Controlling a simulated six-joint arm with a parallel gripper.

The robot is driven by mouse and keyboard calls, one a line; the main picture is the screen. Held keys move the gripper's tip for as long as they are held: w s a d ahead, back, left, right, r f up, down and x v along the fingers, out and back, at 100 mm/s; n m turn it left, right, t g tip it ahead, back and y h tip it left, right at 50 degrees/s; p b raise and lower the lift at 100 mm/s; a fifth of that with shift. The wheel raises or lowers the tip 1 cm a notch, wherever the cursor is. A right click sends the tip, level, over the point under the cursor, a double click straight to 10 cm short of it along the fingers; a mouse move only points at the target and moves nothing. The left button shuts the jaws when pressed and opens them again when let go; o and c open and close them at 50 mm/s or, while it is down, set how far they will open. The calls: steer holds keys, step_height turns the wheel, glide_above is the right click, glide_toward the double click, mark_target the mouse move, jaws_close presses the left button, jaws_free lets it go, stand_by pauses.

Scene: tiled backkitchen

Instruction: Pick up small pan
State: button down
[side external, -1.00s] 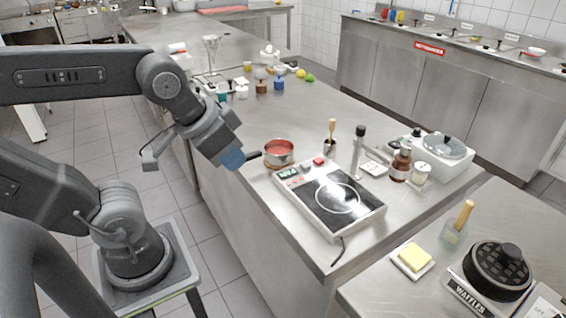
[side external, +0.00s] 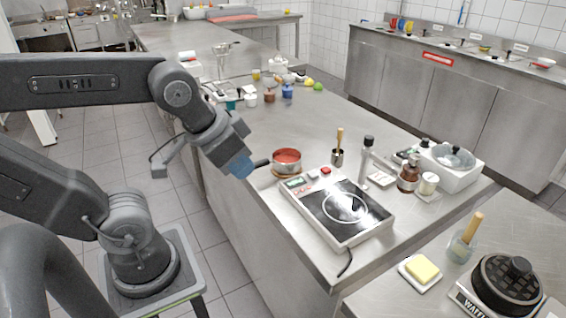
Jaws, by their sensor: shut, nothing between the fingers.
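The small pan (side external: 287,163) stands on the steel counter, just behind the induction hob. It has copper-brown sides, red contents and a dark handle (side external: 262,163) pointing left. My gripper (side external: 241,166) is at the handle's left end, by the counter's left edge. Its blue tip is shut with nothing held. The tip and the handle end overlap in this view, so I cannot tell whether they touch.
The induction hob (side external: 345,208) lies in front of the pan. Small jars (side external: 269,95) stand farther back. The counter between is clear.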

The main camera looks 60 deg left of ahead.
steer(key=c, duration=1.9)
jaws_free()
steer(key=o, duration=1.9)
steer(key=n+g, duration=0.6)
steer(key=n, duration=1.2)
glide_above(262, 161)
step_height(262, 161, down, 4)
steer(key=f, duration=0.7)
steer(key=shift+w+a+f, duration=0.1)
steer(key=shift+a+f, duration=0.15)
steer(key=shift+a, duration=0.1)
steer(key=shift+d+f, duration=0.15)
steer(key=shift+f, duration=1.2)
steer(key=shift+d+f, duration=0.15)
steer(key=shift+f, duration=1.2)
